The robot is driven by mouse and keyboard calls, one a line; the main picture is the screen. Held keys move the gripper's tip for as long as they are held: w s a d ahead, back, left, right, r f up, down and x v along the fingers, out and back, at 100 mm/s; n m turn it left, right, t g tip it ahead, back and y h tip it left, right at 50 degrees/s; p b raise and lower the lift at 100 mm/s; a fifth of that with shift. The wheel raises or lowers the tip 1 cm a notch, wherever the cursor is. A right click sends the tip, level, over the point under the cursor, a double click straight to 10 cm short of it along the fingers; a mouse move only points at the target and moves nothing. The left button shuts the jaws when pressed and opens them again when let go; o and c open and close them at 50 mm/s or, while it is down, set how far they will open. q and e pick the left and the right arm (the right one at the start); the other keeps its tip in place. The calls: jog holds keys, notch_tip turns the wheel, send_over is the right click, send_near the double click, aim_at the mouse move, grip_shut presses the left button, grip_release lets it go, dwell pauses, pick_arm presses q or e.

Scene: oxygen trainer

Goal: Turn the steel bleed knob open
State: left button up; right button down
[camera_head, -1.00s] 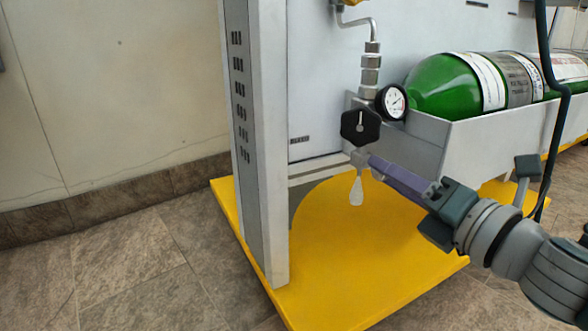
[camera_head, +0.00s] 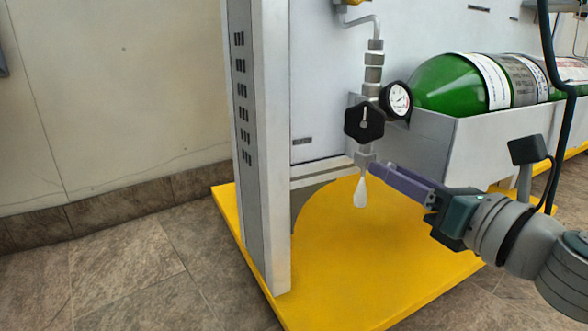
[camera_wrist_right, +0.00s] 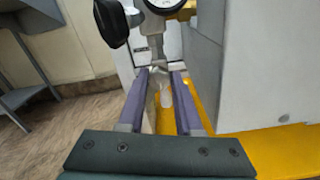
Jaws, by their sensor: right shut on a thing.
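The small steel bleed knob (camera_head: 364,159) is at the bottom of the steel fitting, below a black star-shaped handwheel (camera_head: 364,122). A white drop-shaped piece (camera_head: 360,193) hangs just under it. My right gripper (camera_head: 374,167) reaches in from the right, its purple fingertips at the knob. In the right wrist view, the two fingers (camera_wrist_right: 160,75) stand on either side of the small steel knob (camera_wrist_right: 158,71), shut on it. The fingers partly hide the knob in the head view. My left gripper is not in view.
A round pressure gauge (camera_head: 397,99) sits right of the handwheel. A green cylinder (camera_head: 447,84) lies in a grey tray (camera_head: 470,140) above my right arm. A grey upright post (camera_head: 262,150) stands left on the yellow base (camera_head: 340,290). Open space lies between post and fitting.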

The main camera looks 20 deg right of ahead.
dwell(0.4)
jog(key=c, duration=0.6)
grip_release()
jog(key=s, duration=0.6)
jog(key=s+p, duration=0.1)
jog(key=s, duration=0.3)
jog(key=shift+d, duration=0.4)
